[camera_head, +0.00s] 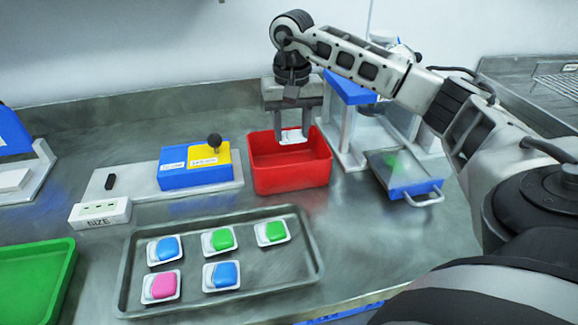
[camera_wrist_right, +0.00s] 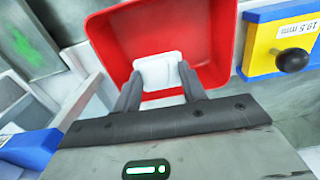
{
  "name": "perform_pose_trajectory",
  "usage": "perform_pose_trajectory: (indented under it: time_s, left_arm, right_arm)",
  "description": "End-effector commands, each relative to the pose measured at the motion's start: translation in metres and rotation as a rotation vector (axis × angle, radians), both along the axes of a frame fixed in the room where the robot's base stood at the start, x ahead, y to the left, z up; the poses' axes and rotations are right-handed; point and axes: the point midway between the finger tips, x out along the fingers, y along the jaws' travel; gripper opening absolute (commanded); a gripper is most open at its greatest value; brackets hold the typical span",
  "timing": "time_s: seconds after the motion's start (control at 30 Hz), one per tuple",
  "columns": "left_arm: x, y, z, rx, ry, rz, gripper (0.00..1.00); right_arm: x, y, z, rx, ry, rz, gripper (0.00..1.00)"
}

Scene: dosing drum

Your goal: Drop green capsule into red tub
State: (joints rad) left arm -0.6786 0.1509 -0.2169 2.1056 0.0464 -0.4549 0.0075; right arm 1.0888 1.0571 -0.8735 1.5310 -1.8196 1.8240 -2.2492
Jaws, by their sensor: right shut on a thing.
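The red tub (camera_head: 290,172) stands on the steel counter behind the tray, and it fills the top of the right wrist view (camera_wrist_right: 110,40). My right gripper (camera_head: 292,132) points down over the tub and is shut on a small white dish (camera_head: 291,138). In the wrist view the white dish (camera_wrist_right: 158,70) sits between the two fingertips (camera_wrist_right: 160,82), with the tub's inside behind it. No colour shows on the held dish, so I cannot tell its capsule. Two green capsules (camera_head: 222,239) (camera_head: 272,231) lie in white dishes on the grey tray (camera_head: 245,287). My left gripper is not in view.
The tray also holds blue and pink capsules (camera_head: 161,286). A blue and yellow block with a black knob (camera_head: 214,141) is left of the tub. A blue-topped stand (camera_head: 349,88) and a handled metal pan (camera_head: 402,172) are right. A green bin (camera_head: 35,280) is front left.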

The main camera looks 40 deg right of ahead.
Motion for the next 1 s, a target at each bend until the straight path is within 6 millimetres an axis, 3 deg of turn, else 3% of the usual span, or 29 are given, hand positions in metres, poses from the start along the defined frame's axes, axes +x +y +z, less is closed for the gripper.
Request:
perform_pose_trajectory:
  time_s: [0.13,0.17,0.23,0.53,0.67,0.87,1.0]
  left_arm:
    - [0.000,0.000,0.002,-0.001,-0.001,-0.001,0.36]
    - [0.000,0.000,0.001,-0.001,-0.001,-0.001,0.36]
    - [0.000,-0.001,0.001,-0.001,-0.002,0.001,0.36]
    - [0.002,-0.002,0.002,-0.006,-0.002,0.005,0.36]
    - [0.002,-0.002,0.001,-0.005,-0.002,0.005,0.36]
    - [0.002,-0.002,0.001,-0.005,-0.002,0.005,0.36]
    - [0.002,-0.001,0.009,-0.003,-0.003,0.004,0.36]
  right_arm:
    - [0.000,0.000,0.001,0.000,0.000,0.001,0.21]
    - [0.000,0.000,0.001,0.000,0.000,0.001,0.50]
    - [0.000,0.000,0.001,0.000,0.000,0.001,0.67]
    - [0.000,0.000,0.002,0.001,-0.001,0.001,0.67]
    - [0.001,0.001,0.014,0.001,-0.004,0.001,0.67]
    - [0.001,0.000,0.056,0.001,-0.008,0.000,0.67]
    - [0.001,0.000,0.095,0.001,-0.006,0.000,0.67]
